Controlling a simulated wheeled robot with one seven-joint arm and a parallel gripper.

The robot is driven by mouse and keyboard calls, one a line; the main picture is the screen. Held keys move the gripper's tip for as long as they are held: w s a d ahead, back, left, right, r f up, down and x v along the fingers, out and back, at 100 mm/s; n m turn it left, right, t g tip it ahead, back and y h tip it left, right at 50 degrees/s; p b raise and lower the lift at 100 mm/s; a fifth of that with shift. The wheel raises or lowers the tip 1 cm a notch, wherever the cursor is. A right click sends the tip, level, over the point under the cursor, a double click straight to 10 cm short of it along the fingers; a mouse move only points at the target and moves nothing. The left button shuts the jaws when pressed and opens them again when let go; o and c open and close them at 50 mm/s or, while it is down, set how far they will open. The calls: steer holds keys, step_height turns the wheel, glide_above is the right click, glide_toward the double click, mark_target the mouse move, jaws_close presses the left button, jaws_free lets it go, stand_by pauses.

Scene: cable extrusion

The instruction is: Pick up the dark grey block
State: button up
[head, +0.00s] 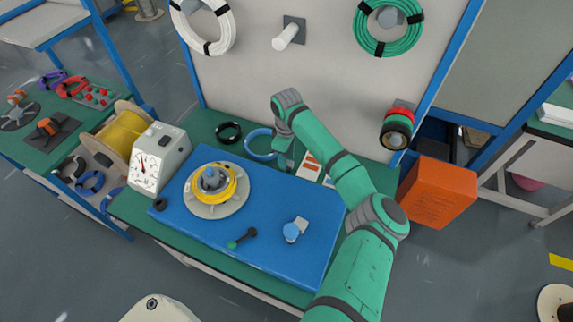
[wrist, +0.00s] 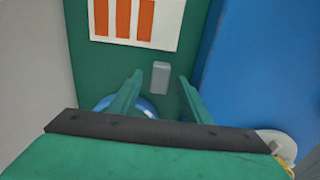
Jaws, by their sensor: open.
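A small grey block (wrist: 160,80) lies on the green bench top in the wrist view, just below the white card with orange bars. My gripper (wrist: 160,75) is open, with one green finger on each side of the block in the picture. The block appears between the fingertips, with space visible on both sides. I cannot tell how far the fingertips are above it. In the head view my gripper (head: 285,160) is over the back of the bench, and I cannot make out the block there.
The card (head: 308,165) lies right of my gripper. A blue cable coil (head: 260,143) and a black ring (head: 228,132) lie to the left. The blue board (head: 270,215) in front holds a yellow cable spool (head: 216,190). A wall panel (head: 290,70) stands behind.

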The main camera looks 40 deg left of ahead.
jaws_close()
steer(key=shift+r, duration=0.1)
steer(key=shift+w+r, duration=0.1)
steer(key=shift+r, duration=0.5)
steer(key=s+d+r, duration=0.4)
steer(key=s+r, duration=0.7)
steer(key=s, duration=0.2)
steer(key=shift+s+r, duration=0.3)
steer(key=c, duration=1)
jaws_free()
steer(key=shift+d, duration=0.1)
steer(key=shift+w, duration=0.2)
steer(key=shift+c, duration=0.3)
